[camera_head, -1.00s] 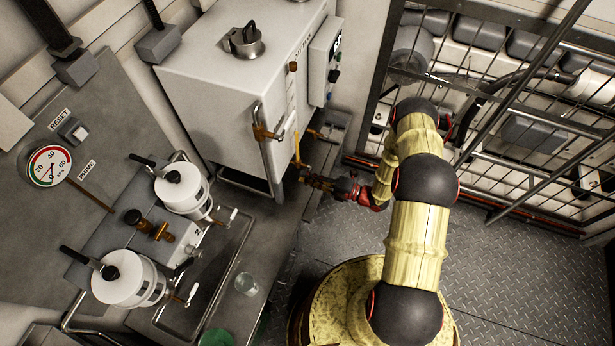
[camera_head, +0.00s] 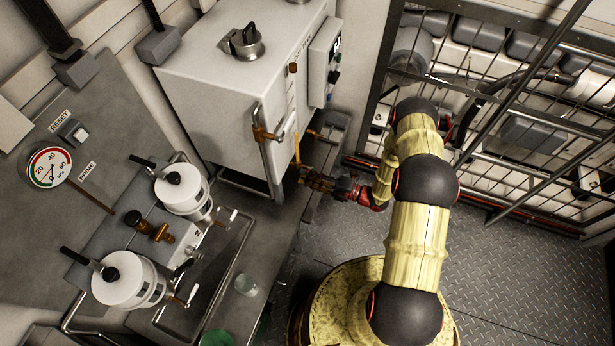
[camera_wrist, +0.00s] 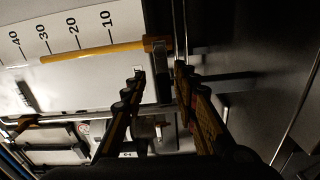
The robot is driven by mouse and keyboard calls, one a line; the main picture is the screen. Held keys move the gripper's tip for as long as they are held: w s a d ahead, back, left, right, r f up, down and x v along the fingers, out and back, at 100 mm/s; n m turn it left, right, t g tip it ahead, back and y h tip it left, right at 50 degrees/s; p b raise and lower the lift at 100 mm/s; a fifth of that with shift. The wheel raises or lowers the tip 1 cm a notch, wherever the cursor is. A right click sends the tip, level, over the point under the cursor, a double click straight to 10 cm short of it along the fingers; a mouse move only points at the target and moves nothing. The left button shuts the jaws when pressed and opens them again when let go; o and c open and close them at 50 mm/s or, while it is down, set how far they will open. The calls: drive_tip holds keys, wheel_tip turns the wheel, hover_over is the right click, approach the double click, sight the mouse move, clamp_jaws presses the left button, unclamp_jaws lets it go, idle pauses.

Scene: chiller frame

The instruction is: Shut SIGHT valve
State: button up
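A thin sight tube with a yellow lower part (camera_head: 297,148) runs down the front of the white tank (camera_head: 225,90). In the wrist view, the yellow tube (camera_wrist: 95,52) lies beside a scale marked 10 to 40 and ends at a grey fitting (camera_wrist: 157,68). I cannot read a SIGHT label, and the valve's handle is not clear. My gripper (camera_head: 308,179) is at the tank's lower front corner, by the foot of the tube. In the wrist view, my gripper (camera_wrist: 159,72) is open, with one finger on each side of the fitting. I cannot tell whether they touch it.
A brass-coloured fitting (camera_head: 265,133) and an upright rail are on the tank front. A control box (camera_head: 324,62) is on its right side. Two white canisters (camera_head: 130,278) stand at left. A wire rack (camera_head: 520,110) is at right. The plate floor (camera_head: 490,275) is clear.

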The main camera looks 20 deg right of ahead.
drive_tip(key=shift+f, duration=0.1)
drive_tip(key=v, duration=1.2)
idle(0.5)
